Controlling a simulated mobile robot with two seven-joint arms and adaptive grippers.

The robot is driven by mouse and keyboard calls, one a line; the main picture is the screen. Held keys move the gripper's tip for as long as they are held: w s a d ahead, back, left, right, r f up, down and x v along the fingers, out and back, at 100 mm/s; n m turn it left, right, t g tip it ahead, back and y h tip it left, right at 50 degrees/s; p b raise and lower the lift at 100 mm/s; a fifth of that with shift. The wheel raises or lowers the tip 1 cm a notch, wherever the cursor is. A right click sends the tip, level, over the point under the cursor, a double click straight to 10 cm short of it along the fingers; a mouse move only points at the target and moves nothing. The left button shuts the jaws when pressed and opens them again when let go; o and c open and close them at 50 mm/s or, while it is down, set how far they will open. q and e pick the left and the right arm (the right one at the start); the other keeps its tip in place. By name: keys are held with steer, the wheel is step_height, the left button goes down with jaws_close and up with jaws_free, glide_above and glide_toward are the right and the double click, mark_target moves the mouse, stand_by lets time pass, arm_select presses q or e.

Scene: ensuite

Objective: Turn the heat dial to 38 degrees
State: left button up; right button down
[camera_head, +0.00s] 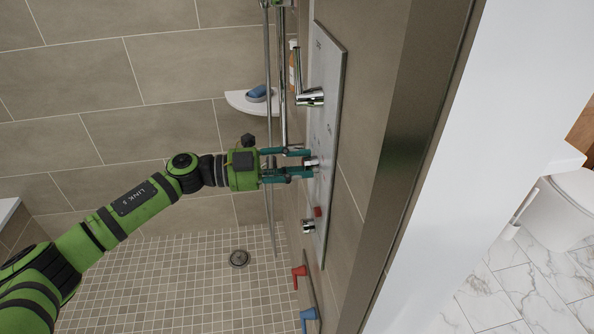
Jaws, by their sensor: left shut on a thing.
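A tall grey shower panel (328,95) is mounted on the tiled wall right of centre. It carries several chrome controls. My left gripper (306,163) reaches in from the left and is shut on the middle knob (313,162), which I take for the heat dial. The fingers cover part of the knob, and its degree markings are too small to read. An upper chrome lever handle (311,97) sticks out above. A lower chrome knob (309,227) with a red part sits below the gripper. My right gripper is not in view.
A white corner shelf (243,103) holds a blue item (259,93). A bottle (293,70) stands behind the upper lever. A chrome rail (283,110) runs close by my gripper. Red (299,272) and blue (308,317) handles are low on the wall. The tiled floor (180,280) is clear around its drain (239,258).

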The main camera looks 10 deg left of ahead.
arm_select(q)
steer(key=shift+w+a+m+b, duration=0.1)
steer(key=shift+m+b, duration=0.55)
steer(key=shift+m, duration=0.55)
steer(key=shift+r, duration=0.1)
steer(key=o, duration=1.1)
steer(key=shift+o, duration=0.2)
steer(key=shift+w, duration=0.15)
steer(key=v, duration=1.2)
